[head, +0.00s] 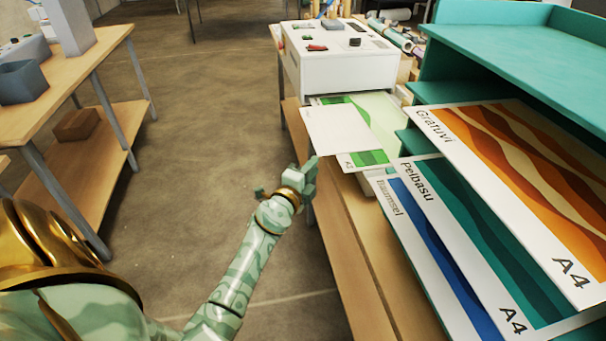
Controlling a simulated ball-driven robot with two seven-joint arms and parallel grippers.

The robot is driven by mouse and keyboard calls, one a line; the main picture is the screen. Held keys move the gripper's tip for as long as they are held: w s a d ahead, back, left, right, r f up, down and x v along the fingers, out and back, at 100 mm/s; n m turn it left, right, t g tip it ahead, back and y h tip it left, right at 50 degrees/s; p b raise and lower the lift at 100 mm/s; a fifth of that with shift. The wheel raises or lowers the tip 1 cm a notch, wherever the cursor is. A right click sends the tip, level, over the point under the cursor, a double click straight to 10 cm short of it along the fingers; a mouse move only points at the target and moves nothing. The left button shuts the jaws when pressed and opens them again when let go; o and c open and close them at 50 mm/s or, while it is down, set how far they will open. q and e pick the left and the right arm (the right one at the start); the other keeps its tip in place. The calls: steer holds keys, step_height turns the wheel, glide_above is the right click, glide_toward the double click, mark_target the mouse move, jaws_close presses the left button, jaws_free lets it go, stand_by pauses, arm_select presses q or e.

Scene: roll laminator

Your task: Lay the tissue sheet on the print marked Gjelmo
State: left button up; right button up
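A plain white sheet (338,130), which looks like the tissue sheet, lies over part of a green and white print (372,158) in front of the white laminator (335,60). The print's green patterned end and a small size mark show below the sheet. I cannot read a name on it, so I cannot tell if it is the Gjelmo print. My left gripper (307,174) is at the sheet's near left corner, its tip close to the edge. I cannot tell whether it touches or pinches the sheet. My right gripper is out of view.
A wooden bench (345,230) runs below. Another table (95,55) stands at left. Open floor lies between.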

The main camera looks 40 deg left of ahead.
arm_select(q)
steer(key=s+d+f+n+g+h, duration=0.1)
steer(key=s+d+f+n+g, duration=0.15)
steer(key=s+f, duration=0.65)
steer(key=s+d+f+n+g, duration=0.25)
steer(key=s+d+f, duration=0.2)
steer(key=f, duration=0.75)
steer(key=s+d+f+n+g+h, duration=0.1)
steer(key=s+d+f+n+g, duration=0.15)
steer(key=s+f, duration=0.7)
steer(key=s+f+n+g, duration=0.1)
steer(key=s+f+g, duration=0.2)
steer(key=s, duration=0.7)
steer(key=s+d+f+n+g, duration=0.1)
steer(key=s+f+n+g, duration=0.1)
steer(key=s+f, duration=0.5)
steer(key=s+d+f+n+g, duration=0.1)
steer(key=s+f+g, duration=0.3)
steer(key=s, duration=1)
steer(key=shift+s+d+f+n+g+h, duration=0.25)
steer(key=shift+s+f+n+g+h, duration=0.15)
steer(key=shift+f, duration=0.3)
steer(key=shift+w, duration=0.1)
jaws_close()
